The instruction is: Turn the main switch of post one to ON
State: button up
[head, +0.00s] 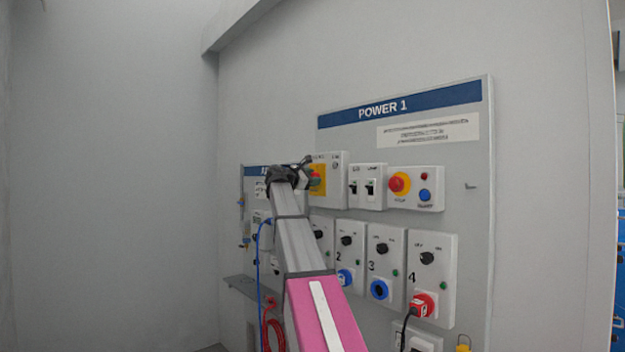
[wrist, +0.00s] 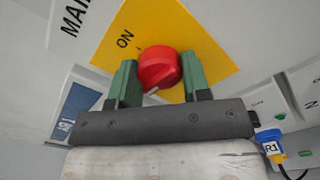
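The main switch is a red round knob (wrist: 160,68) on a yellow plate (wrist: 215,65) in the wrist view. The word ON is printed at the plate's upper left, and a pale mark on the knob points down and left, not at ON. The green fingers of my gripper (wrist: 160,78) stand on either side of the knob, which fills the gap. I cannot tell whether both fingers press on it. In the head view my gripper (head: 298,176) is at the yellow plate (head: 318,185) on the POWER 1 panel (head: 460,140), covering much of the switch.
Right of the switch are two black toggles (head: 366,188), then a red stop button (head: 398,183) and a blue button (head: 424,194). Below are numbered sockets, with a red plug (head: 422,305) in number 4. Blue and red cables (head: 271,325) hang left of my arm.

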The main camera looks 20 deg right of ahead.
jog(key=shift+m, duration=0.7)
jog(key=o, duration=0.9)
jog(key=shift+a, duration=0.1)
jog(key=v, duration=1)
jog(key=shift+s+a, duration=0.2)
jog(key=shift+a, duration=0.05)
